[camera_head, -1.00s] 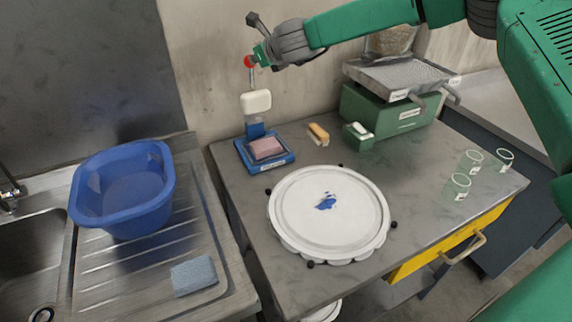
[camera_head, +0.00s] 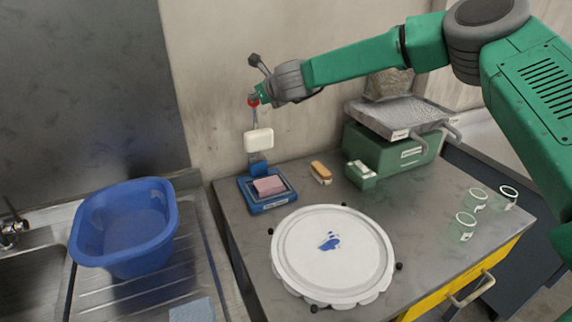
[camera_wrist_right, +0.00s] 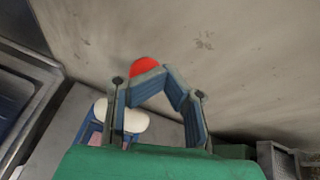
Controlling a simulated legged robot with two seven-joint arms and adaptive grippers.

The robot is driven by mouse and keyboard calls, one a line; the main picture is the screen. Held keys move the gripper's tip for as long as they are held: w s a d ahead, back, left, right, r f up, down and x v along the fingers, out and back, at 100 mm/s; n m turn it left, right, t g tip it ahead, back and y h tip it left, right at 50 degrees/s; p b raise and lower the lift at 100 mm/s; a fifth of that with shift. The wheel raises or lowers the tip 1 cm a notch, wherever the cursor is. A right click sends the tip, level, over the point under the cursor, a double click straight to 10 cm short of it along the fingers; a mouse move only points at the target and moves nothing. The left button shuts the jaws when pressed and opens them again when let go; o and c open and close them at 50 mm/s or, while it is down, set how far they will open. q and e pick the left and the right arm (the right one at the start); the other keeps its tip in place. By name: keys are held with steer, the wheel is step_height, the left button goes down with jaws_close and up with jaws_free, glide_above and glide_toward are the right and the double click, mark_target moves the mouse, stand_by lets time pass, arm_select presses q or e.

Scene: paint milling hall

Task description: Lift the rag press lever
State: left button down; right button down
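The rag press has a blue base (camera_head: 262,203) with a pink rag (camera_head: 269,186) on it, at the back left of the bench. Its cream press block (camera_head: 259,139) hangs raised above the rag. The lever's red knob (camera_head: 253,101) is above the block. My right gripper (camera_head: 261,94) is right at the knob. In the right wrist view the gripper's fingertips (camera_wrist_right: 165,73) meet, and the red knob (camera_wrist_right: 146,67) shows just beyond them, partly hidden by the left finger. Nothing shows between the fingers. Whether the tips touch the knob is unclear. My left gripper is out of view.
A white round lid (camera_head: 333,255) lies on the bench. A brush (camera_head: 321,172) and a green scale-like device (camera_head: 390,150) stand right of the press. A wall rises behind the press.

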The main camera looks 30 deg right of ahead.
steer(key=shift+s, duration=0.15)
steer(key=v, duration=1.1)
steer(key=shift+s, duration=0.3)
steer(key=shift+r, duration=0.1)
steer(key=shift+d, duration=0.1)
